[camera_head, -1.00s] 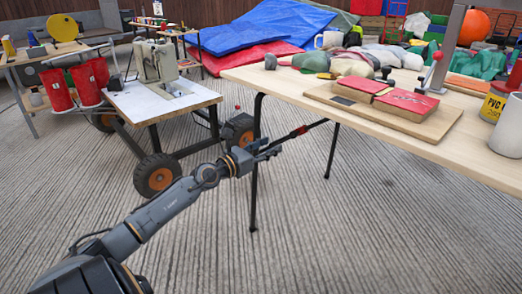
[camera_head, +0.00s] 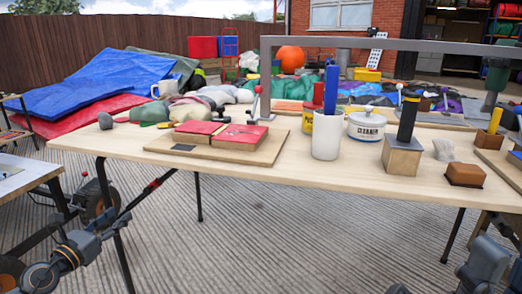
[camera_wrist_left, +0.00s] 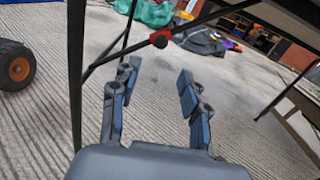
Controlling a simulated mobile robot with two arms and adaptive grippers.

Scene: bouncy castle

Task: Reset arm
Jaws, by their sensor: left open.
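My left arm shows at the lower left of the head view. Its left gripper (camera_head: 108,222) is beside the left legs of the long wooden table (camera_head: 100,140), below the level of its top. In the left wrist view the left gripper (camera_wrist_left: 155,78) has its two fingers spread apart, with only grey ground between them. It is open and empty. A dark table leg and a brace with a red knob (camera_wrist_left: 159,39) stand close in front of it. Parts of my right arm show at the lower right of the head view; its gripper is not visible.
The tabletop holds a board with red pads (camera_head: 215,137), a white cup (camera_head: 326,137), a white tin (camera_head: 366,125) and a wooden block with a black post (camera_head: 402,155). A wheeled cart (camera_head: 22,172) stands left. Ground below the table's middle is clear.

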